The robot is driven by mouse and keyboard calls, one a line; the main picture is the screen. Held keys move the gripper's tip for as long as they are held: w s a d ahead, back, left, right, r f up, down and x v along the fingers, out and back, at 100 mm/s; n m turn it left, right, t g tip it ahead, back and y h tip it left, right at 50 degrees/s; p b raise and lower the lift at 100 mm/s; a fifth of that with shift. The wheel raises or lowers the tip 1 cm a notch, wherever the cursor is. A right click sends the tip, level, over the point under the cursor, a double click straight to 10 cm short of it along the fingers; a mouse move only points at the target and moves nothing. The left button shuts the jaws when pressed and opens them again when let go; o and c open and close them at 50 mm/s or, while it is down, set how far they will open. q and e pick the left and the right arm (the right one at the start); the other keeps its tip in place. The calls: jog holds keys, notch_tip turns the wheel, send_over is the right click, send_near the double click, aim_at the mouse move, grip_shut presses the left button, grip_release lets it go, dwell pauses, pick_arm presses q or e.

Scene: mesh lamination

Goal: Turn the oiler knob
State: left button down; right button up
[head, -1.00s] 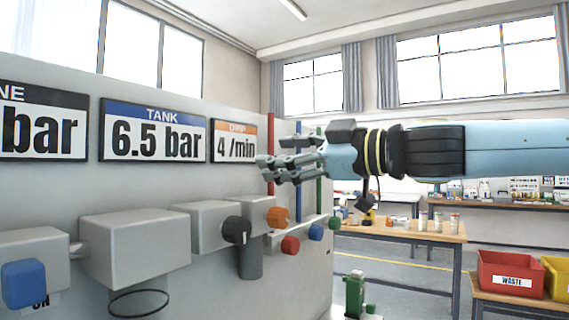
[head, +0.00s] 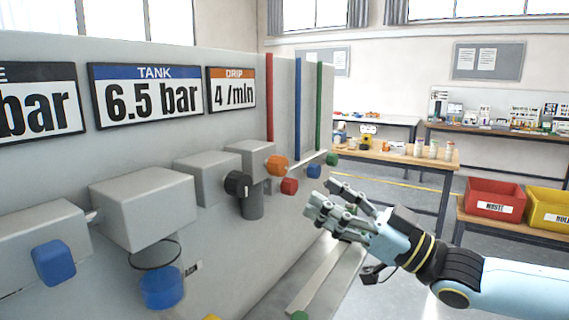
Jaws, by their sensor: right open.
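The orange knob (head: 277,166) sticks out from the right end of a grey box (head: 249,152) below the orange-topped "DRIP 4 /min" sign (head: 231,90). A black knob (head: 238,185) with a pale mark is on the box to its left. My right gripper (head: 322,197) is open and empty. It is in front of the panel, lower and to the right of the orange knob and apart from it, with its fingers pointing up and left. My left gripper is not in view.
Red (head: 289,186), blue (head: 313,171) and green (head: 332,159) knobs sit at the panel's right edge, near my right fingers. A blue square knob (head: 54,263) and a blue bowl (head: 162,290) are at left. A red waste bin (head: 494,197) stands at right.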

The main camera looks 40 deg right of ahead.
aim_at(285, 171)
jog(key=x, duration=0.9)
jog(key=c, duration=1.1)
jog(key=shift+c, duration=0.2)
jog(key=shift+n, duration=0.4)
